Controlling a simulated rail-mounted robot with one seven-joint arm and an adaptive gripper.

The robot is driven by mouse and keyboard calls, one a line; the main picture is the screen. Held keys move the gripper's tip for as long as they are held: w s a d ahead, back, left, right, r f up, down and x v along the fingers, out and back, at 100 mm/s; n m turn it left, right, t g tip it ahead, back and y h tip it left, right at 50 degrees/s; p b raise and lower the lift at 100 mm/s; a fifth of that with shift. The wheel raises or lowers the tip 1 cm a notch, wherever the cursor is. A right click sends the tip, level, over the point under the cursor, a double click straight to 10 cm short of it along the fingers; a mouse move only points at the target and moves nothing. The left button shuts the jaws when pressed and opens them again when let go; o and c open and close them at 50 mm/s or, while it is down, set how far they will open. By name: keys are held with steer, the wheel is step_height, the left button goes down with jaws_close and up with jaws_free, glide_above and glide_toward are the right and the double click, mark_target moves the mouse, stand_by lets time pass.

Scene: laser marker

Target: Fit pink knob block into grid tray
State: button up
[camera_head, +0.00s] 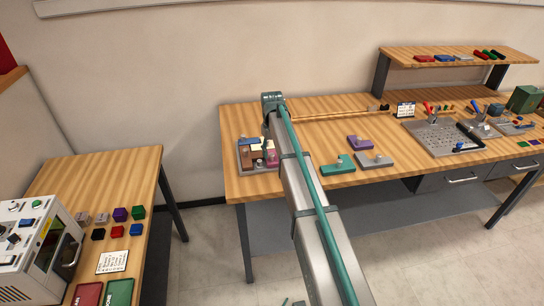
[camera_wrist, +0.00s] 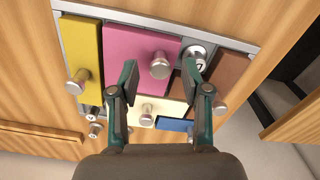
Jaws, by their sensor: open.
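The pink knob block (camera_wrist: 138,45) is a flat pink plate with a round metal knob (camera_wrist: 160,66). It lies within the outline of the grey grid tray (camera_wrist: 130,19), beside a yellow knob block (camera_wrist: 82,48). I cannot tell whether it is fully seated. My gripper (camera_wrist: 160,73) is open, with its two fingers apart on either side of the pink block's knob in the wrist view. Contact with the knob cannot be made out. In the head view the tray (camera_head: 240,160) sits at the bench's left end, and my arm partly covers it.
Brown (camera_wrist: 234,72), cream (camera_wrist: 170,112) and blue (camera_wrist: 175,125) pieces also lie in the tray. Purple (camera_head: 359,142), teal (camera_head: 340,164) and grey (camera_head: 376,160) L-shaped pieces lie right of my arm. A perforated metal plate (camera_head: 440,138) lies farther right.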

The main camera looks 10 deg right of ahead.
step_height(320, 180, up, 10)
steer(key=b, duration=0.2)
steer(key=shift+f, duration=0.15)
